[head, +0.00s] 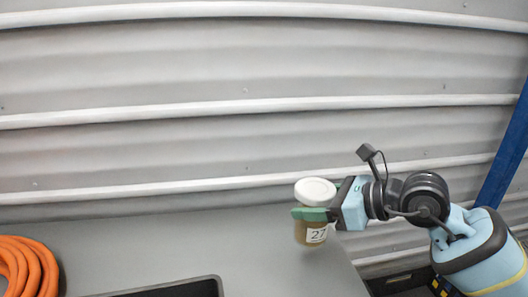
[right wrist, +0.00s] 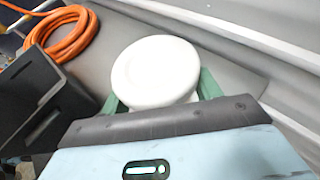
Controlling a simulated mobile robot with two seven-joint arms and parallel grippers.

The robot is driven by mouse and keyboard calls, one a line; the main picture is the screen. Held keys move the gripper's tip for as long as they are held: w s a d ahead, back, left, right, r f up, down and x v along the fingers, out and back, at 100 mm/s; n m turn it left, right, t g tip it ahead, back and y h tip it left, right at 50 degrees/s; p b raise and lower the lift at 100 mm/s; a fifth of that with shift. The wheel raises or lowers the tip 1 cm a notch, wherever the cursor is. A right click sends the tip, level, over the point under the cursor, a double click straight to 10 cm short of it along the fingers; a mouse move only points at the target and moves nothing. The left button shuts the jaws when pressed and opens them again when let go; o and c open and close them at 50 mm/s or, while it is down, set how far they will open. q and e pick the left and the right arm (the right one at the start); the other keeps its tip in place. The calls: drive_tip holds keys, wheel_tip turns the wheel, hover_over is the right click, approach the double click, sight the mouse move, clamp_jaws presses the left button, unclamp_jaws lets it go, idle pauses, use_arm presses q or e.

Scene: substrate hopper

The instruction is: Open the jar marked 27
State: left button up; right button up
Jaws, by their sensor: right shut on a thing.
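The jar marked 27 (head: 316,236) is upright, with a white lid (head: 315,191) on top and brownish contents under a label reading 27. My right gripper (head: 312,214) comes in from the right and is shut on the jar just below the lid, its green fingers around it. In the right wrist view the white lid (right wrist: 155,71) fills the middle between the green fingers (right wrist: 160,98), and it hides most of the jar. I cannot tell whether the jar's base touches the table. My left gripper is not in view.
The grey table (head: 180,248) is bare around its middle. An orange coiled hose (head: 28,268) lies at the left. A black bin (head: 200,287) stands at the front edge of the view. A corrugated grey wall (head: 250,70) closes the back, with a blue post (head: 505,150) at right.

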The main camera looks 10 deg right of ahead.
drive_tip(key=shift+s+d+f, duration=0.1)
drive_tip(key=shift+s+f, duration=0.15)
drive_tip(key=shift+s, duration=0.25)
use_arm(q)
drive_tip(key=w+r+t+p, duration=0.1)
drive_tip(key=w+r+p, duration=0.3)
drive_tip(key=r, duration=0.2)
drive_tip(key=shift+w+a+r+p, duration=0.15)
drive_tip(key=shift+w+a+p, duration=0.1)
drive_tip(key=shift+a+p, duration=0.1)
use_arm(e)
drive_tip(key=s+d+f, duration=0.3)
drive_tip(key=s, duration=0.3)
drive_tip(key=s+d+f, duration=0.2)
drive_tip(key=s+f, duration=0.1)
drive_tip(key=s, duration=0.3)
drive_tip(key=shift+d+f, duration=0.25)
drive_tip(key=shift+d, duration=0.15)
drive_tip(key=shift+a+n+y, duration=0.15)
drive_tip(key=shift+n+y, duration=0.15)
